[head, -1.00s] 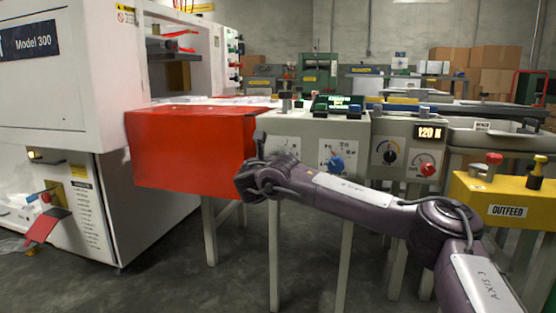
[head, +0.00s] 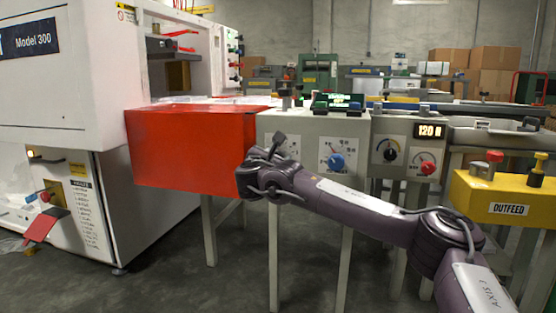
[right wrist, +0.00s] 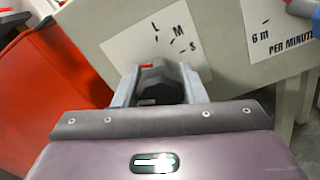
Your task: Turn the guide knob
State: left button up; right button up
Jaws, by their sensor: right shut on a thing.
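The guide knob (right wrist: 160,82) is dark and faceted, with a small red mark at its upper left edge. It sits on the grey panel beside a white label (right wrist: 172,38) marked L, M and S. In the right wrist view my right gripper (right wrist: 160,84) has its grey fingers on both sides of the knob, shut on it. In the head view my right gripper (head: 270,148) is at the left end of the control panel (head: 310,128), and its fingers and wrist hide the knob. My left gripper is not in view.
A red guard box (head: 185,150) stands just left of my right gripper. To the right are a blue knob (head: 336,162), a black knob (head: 389,154), a red knob (head: 428,168) and a yellow outfeed box (head: 505,203). Table legs stand below the panel.

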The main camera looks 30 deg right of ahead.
jog(key=m+b, duration=0.2)
jog(key=m, duration=0.4)
jog(key=shift+f, duration=0.2)
jog(key=m+b, duration=0.1)
jog(key=m, duration=0.5)
jog(key=shift+b, duration=0.35)
jog(key=shift+m, duration=0.8)
jog(key=shift+m+b, duration=0.4)
jog(key=shift+m, duration=1.5)
jog(key=o, duration=1)
jog(key=shift+r, duration=0.15)
